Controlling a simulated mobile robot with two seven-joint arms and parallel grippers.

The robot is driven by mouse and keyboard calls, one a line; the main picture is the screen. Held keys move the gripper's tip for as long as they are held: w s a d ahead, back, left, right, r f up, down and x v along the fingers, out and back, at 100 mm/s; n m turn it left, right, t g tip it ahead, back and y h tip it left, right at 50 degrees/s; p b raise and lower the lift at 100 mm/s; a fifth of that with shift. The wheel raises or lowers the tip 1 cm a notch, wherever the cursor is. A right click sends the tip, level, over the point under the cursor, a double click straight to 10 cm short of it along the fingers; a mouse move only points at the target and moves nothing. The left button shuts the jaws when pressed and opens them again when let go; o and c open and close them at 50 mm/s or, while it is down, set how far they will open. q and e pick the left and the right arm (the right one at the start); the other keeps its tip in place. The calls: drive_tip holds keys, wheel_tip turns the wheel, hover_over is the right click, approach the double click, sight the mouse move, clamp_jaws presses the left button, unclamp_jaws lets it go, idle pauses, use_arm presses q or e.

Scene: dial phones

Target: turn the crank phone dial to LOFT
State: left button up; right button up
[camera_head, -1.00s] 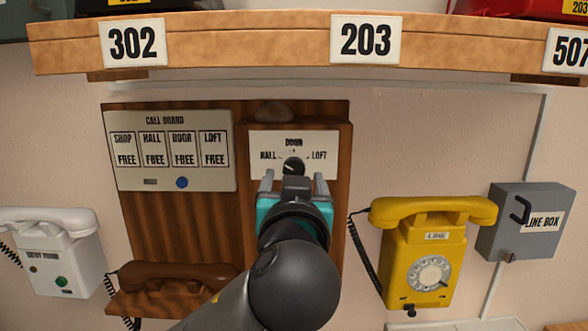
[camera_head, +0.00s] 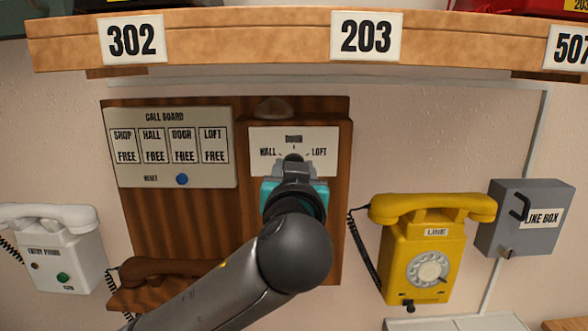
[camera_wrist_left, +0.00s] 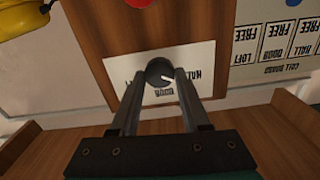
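The crank phone's black dial knob (camera_wrist_left: 160,71) sits on a white plate (camera_head: 318,139) marked HALL, DOOR and LOFT, on a wooden box. In the left wrist view the picture is upside down. The knob's white mark points to the HALL side, away from LOFT. My left gripper (camera_head: 293,168) is in front of the dial. Its fingers flank the knob closely in the left wrist view (camera_wrist_left: 161,80), and it looks shut on it. In the head view my gripper hides much of the knob. My right gripper is not in view.
A call board (camera_head: 171,147) with a blue reset button is to the left. A brown handset (camera_head: 165,270) lies below it. A white entry phone (camera_head: 55,255) hangs left; a yellow phone (camera_head: 430,250) and grey line box (camera_head: 520,222) hang right. A wooden shelf (camera_head: 250,42) runs above.

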use_arm(q)
clamp_jaws()
drive_tip(key=shift+m, duration=0.3)
drive_tip(key=m+p, duration=0.5)
drive_tip(key=m, duration=0.1)
drive_tip(key=shift+p, duration=0.3)
drive_tip(key=m+p, duration=1)
drive_tip(key=shift+d, duration=0.1)
drive_tip(key=shift+m+p, duration=0.75)
drive_tip(key=shift+m, duration=0.15)
drive_tip(key=shift+f+m+p, duration=0.1)
drive_tip(key=shift+m+p, duration=0.3)
drive_tip(key=shift+m, duration=0.5)
drive_tip(key=shift+f+m, duration=0.15)
drive_tip(key=shift+m, duration=1.75)
